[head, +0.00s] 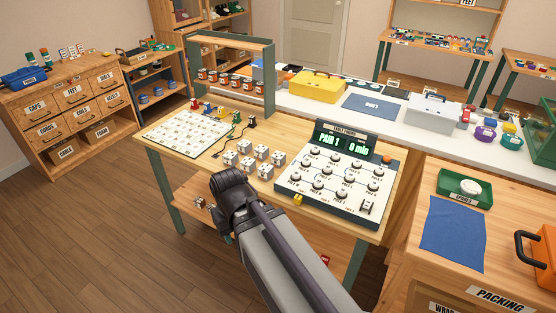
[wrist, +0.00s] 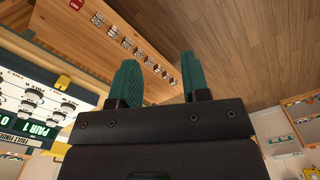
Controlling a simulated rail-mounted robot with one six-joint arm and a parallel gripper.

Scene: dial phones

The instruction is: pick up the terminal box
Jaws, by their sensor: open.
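Several small white boxes with dark tops (head: 247,164) stand in two rows on the wooden workbench, left of the fault finder panel. I cannot tell from the pictures which thing is the terminal box. Several small white and dark items (wrist: 133,50) also sit in a row on a wooden surface in the wrist view. My gripper (wrist: 158,58) is open and empty, its two teal fingers apart in the wrist view. In the head view my arm reaches over the bench's front edge, and the fingers are hidden there.
The fault finder panel (head: 335,179) with a lit display fills the bench's right side. A white labelled card (head: 187,137) lies at its left, near coloured plugs and a dark cable. A lower shelf (head: 185,199) holds small items. A wooden frame with jars (head: 232,78) stands behind.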

